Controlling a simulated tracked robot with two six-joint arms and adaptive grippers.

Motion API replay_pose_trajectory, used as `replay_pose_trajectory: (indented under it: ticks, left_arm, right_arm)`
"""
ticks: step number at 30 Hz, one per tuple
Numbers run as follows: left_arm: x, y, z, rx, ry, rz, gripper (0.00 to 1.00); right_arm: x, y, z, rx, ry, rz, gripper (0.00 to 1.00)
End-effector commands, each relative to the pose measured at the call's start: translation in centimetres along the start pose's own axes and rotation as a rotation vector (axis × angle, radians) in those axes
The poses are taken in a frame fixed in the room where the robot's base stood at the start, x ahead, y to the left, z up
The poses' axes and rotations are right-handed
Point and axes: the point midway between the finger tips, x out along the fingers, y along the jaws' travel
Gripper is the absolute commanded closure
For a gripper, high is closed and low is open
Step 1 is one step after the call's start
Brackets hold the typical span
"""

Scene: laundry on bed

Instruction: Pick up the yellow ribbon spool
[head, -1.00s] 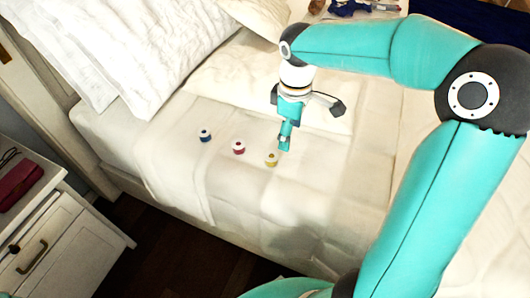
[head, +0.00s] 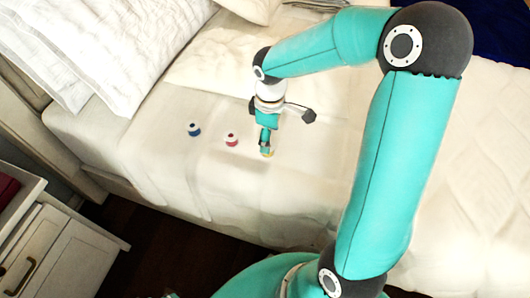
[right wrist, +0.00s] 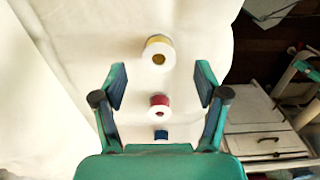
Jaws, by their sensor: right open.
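The yellow ribbon spool (right wrist: 158,52) stands on the bed in the right wrist view, ahead of my fingertips and roughly centred between their lines. In the head view only a bit of the yellow spool (head: 269,155) shows, mostly hidden by my right gripper (head: 265,150). My right gripper (right wrist: 161,84) is open and empty, its two fingers spread wide. Whether a finger touches the spool I cannot tell. My left gripper is not in view.
A red spool (head: 232,140) and a blue spool (head: 193,129) stand in a row left of the yellow one. White pillows (head: 90,50) lie at the upper left. A white nightstand (head: 60,255) is beside the bed. The sheet right of the gripper is clear.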

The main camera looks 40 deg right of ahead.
Motion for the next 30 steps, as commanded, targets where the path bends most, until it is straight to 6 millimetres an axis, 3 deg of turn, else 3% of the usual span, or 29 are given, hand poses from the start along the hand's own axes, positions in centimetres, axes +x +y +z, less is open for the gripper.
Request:
replay_pose_trajectory:
  ticks: [5,15,24,30]
  left_arm:
    - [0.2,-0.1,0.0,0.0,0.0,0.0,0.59]
    - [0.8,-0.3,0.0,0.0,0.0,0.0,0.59]
    - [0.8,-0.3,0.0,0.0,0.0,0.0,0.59]
    - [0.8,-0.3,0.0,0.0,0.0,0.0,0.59]
  right_arm:
    - [1.0,0.0,0.0,0.001,-0.001,-0.001,0.27]
    - [5.3,0.1,-0.2,0.002,-0.001,-0.001,0.27]
    - [5.7,0.1,-0.2,0.002,0.001,0.0,0.27]
    - [5.7,0.1,-0.2,0.002,0.001,0.0,0.6]
